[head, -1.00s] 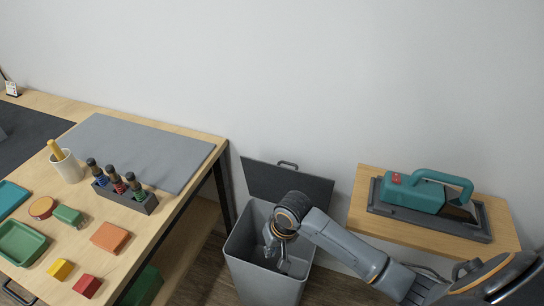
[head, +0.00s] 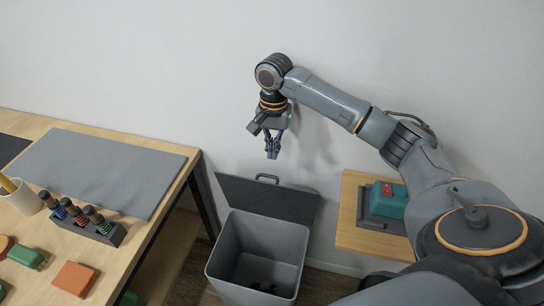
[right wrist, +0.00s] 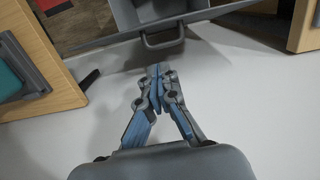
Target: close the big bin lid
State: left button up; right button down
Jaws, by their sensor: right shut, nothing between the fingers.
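The big bin (head: 250,252) is a grey box on the floor between the table and the wooden stand. Its dark lid (head: 268,199) stands open, tilted back toward the wall, with a handle (head: 267,179) on its upper edge. A small dark thing lies on the bin's floor. My right gripper (head: 272,152) is shut and empty, above the lid's handle and near the wall, apart from both. In the right wrist view the fingertips (right wrist: 157,70) are together, with the lid handle (right wrist: 163,36) beyond them. My left gripper is not in view.
The wooden work table (head: 150,235) with a grey mat (head: 100,170) and a screwdriver rack (head: 82,222) stands at the left. The wooden stand (head: 350,225) at the right holds a teal tool (head: 392,202), partly hidden by my right arm. The wall is close behind the bin.

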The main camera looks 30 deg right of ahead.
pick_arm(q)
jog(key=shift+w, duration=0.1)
pick_arm(e)
notch_tip(320, 180, down, 8)
jog(key=shift+d+m, duration=0.4)
jog(key=shift+d, duration=0.05)
dwell(0.3)
